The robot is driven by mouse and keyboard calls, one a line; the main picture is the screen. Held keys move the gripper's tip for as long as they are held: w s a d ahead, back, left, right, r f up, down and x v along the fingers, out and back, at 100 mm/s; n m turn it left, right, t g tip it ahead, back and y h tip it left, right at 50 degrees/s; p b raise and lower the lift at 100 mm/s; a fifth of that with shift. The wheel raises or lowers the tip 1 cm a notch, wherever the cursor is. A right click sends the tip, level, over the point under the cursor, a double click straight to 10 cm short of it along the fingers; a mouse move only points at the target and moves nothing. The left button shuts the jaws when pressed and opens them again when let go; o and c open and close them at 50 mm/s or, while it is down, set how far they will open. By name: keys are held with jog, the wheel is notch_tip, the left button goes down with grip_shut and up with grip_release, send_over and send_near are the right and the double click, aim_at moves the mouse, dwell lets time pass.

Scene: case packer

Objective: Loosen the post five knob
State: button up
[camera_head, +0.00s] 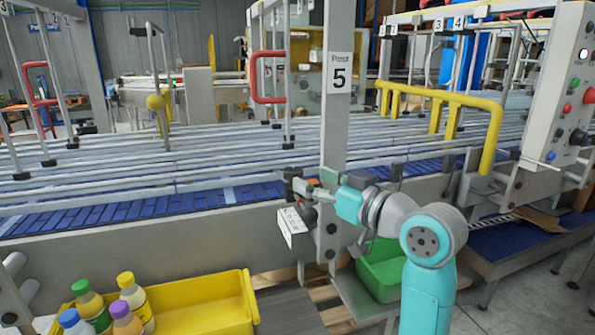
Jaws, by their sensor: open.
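The post five (339,105) is a light grey upright with a white label reading "5", standing at the near side of the conveyor. My gripper (303,192) is at the post's lower part, level with the conveyor's near edge, and points left. The gripper is small in this view and its jaws are partly hidden by my own wrist. Dark and orange-red parts show beside the jaws, and I cannot tell clearly which is the knob. A white tag (292,222) with dark print hangs just below the gripper. I cannot tell whether the jaws touch anything.
The conveyor (140,190) with guide rails runs across the view. A yellow bin (205,305) with several bottles stands front left. A green bin (382,275) is below my arm. A yellow rail (440,97) and a control panel (562,95) are on the right.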

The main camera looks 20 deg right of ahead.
aim_at(300, 174)
jog(key=x, duration=0.6)
jog(key=shift+w+a, duration=0.25)
jog(key=shift+w, duration=0.05)
jog(key=c, duration=1.2)
